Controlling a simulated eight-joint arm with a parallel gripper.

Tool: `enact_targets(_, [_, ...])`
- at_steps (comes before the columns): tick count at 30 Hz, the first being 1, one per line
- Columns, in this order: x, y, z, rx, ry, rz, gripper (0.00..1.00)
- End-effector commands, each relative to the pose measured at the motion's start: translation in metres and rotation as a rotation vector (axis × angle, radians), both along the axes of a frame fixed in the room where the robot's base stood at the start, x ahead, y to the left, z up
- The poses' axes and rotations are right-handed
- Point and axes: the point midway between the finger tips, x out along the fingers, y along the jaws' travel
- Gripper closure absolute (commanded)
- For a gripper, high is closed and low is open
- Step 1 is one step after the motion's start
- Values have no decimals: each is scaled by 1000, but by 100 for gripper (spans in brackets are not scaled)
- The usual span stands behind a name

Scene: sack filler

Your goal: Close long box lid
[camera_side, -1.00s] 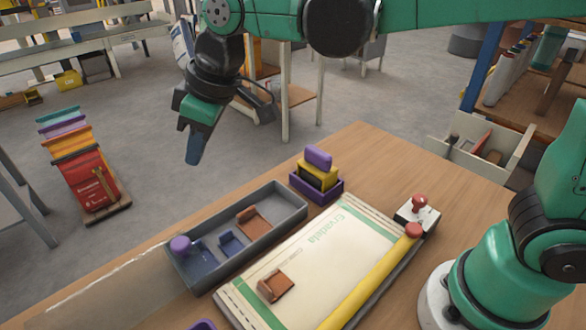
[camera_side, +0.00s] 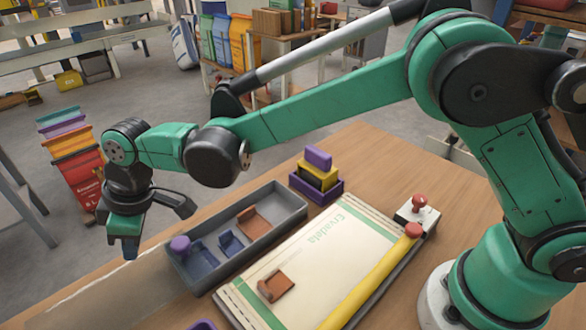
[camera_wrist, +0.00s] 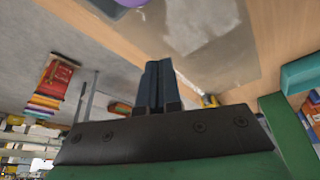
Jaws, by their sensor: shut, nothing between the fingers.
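The long grey box (camera_side: 285,222) lies open-topped on the wooden table, with blue and brown pieces inside and a round purple knob (camera_side: 180,244) at its near left end. A clear, see-through panel (camera_side: 112,290), which looks like the lid, extends from that end to the left, off the box; its outline is faint. It also shows as a greyish sheet in the wrist view (camera_wrist: 205,50). My gripper (camera_side: 131,252) points down above the panel's far edge, left of the box. Its blue fingers are together and empty, as the wrist view also shows (camera_wrist: 158,75).
A cream sack (camera_side: 325,245) with a yellow bar (camera_side: 370,285) lies right of the box, a brown piece (camera_side: 276,286) on it. A purple bin (camera_side: 316,188) with a yellow block stands behind. A red-button box (camera_side: 418,212) is at the right. Coloured bags (camera_side: 75,155) stand on the floor.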

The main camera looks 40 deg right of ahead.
Motion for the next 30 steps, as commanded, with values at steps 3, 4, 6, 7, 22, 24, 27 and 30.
enact_targets(3, [-6,-10,-3,0,-1,-1,100])
enact_targets(4, [-8,-13,-3,0,-1,-1,100])
enact_targets(6, [-11,-20,-3,0,0,-2,100])
enact_targets(7, [-13,-23,-3,0,0,-2,100])
enact_targets(22, [-20,-34,-3,0,-1,0,100])
enact_targets(24, [-20,-34,-3,0,-1,-1,100])
enact_targets(27, [-20,-39,-3,0,0,-2,100])
enact_targets(30, [-19,-50,-2,0,0,-4,100])
